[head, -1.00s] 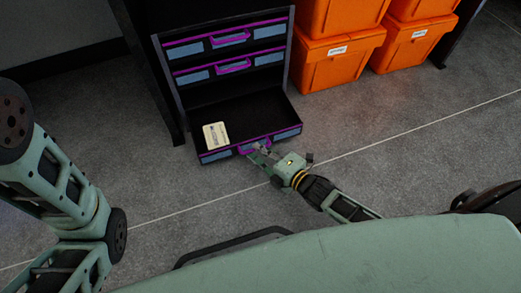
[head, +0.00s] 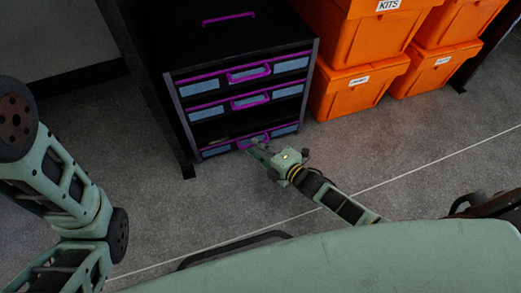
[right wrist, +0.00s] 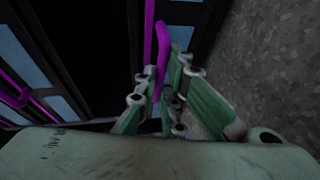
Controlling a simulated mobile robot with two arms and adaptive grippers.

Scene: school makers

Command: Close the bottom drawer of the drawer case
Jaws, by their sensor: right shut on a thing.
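The drawer case (head: 312,75) is black with purple trim and blue-grey label panels. Its bottom drawer (head: 217,151) is now nearly flush with the drawers above; a dark gap shows over its front, with a small pale item just visible inside. My right gripper (head: 257,148) is at the middle of that drawer's front, shut on the purple handle (head: 250,140). In the right wrist view the handle (right wrist: 161,62) runs down between the green fingers (right wrist: 160,98). My left arm shows at the left edge; its gripper is out of view.
Orange lidded bins (head: 360,90) are stacked just right of the case. A dark upright post (head: 165,110) stands close on its left. The grey floor (head: 400,170) in front is clear.

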